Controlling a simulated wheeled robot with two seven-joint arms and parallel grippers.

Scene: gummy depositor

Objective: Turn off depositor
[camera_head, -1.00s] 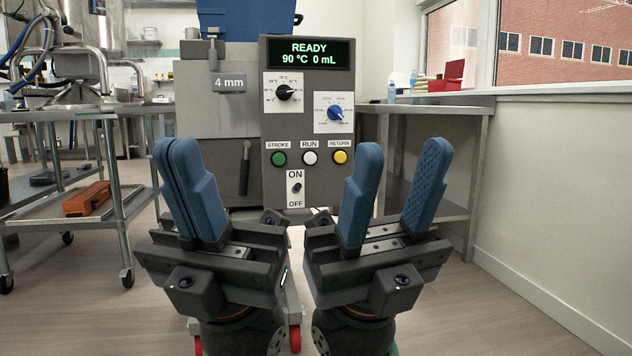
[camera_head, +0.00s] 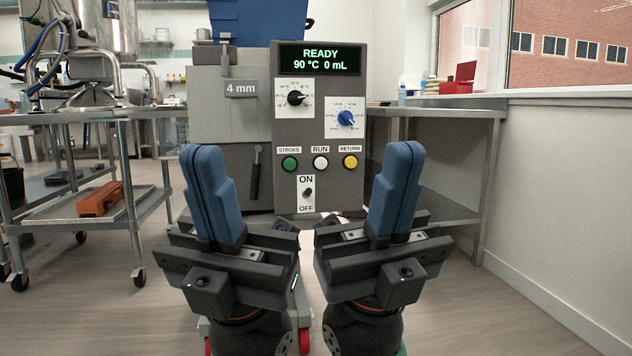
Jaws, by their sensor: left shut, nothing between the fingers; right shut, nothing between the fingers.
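The grey depositor (camera_head: 225,120) stands ahead with its control panel (camera_head: 350,198) facing me. Its display (camera_head: 319,59) is lit and reads READY, 90 °C, 0 mL. The ON/OFF switch (camera_head: 307,193) sits low on the panel, with ON above and OFF below; its small lever's exact position is hard to tell. My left gripper (camera_head: 203,148) is shut and empty, in front and left of the switch. My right gripper (camera_head: 404,146) is shut and empty, in front and right of it. Neither touches the panel.
Above the switch are a green STROKE button (camera_head: 289,164), a white RUN button (camera_head: 320,163), a yellow RETURN button (camera_head: 350,162) and two dials. A steel cart (camera_head: 140,215) stands left. A steel table (camera_head: 440,112) stands right, against the wall.

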